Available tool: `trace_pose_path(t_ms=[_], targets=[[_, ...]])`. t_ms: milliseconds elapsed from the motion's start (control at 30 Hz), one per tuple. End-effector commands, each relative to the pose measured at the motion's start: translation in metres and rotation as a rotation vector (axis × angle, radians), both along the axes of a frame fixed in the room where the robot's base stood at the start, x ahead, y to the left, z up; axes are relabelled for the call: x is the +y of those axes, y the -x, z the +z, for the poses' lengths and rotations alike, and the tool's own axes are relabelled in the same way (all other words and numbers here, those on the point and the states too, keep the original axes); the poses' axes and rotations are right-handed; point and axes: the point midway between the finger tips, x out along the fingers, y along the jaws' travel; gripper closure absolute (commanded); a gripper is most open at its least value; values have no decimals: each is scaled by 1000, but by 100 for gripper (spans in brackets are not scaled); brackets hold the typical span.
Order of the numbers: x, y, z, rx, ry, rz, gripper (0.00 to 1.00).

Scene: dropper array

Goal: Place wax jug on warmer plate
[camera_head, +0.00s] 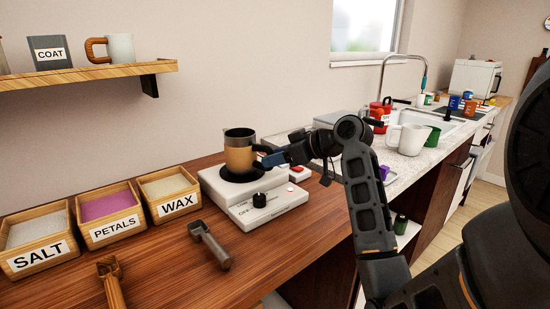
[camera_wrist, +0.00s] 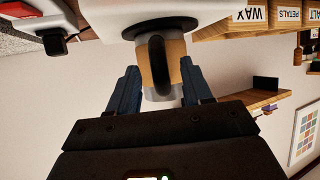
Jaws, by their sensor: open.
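The wax jug (camera_head: 239,155), a dark pot with a tan band, stands upright on the dark round plate of the white warmer (camera_head: 269,213). In the wrist view the jug (camera_wrist: 175,54) appears upside down, with its black handle facing me, on the warmer plate (camera_wrist: 160,25). My gripper (camera_head: 262,160) is at the jug's right side. Its two blue fingers (camera_wrist: 158,92) are apart, one on each side of the handle. I cannot tell whether a finger touches the jug.
Bins labelled SALT (camera_head: 40,256), PETALS (camera_head: 115,228) and WAX (camera_head: 178,206) stand left of the warmer. A scoop (camera_head: 210,245) lies in front. A white pitcher (camera_head: 408,139) stands on the counter at right.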

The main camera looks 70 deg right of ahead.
Motion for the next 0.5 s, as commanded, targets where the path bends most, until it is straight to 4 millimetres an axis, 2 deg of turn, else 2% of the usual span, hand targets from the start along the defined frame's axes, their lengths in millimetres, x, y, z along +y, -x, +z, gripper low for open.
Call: trace_pose_path(t_ms=[300,500], targets=[[9,54,27,-2,4,-5,50],[14,83,42,-2,3,-3,50]])
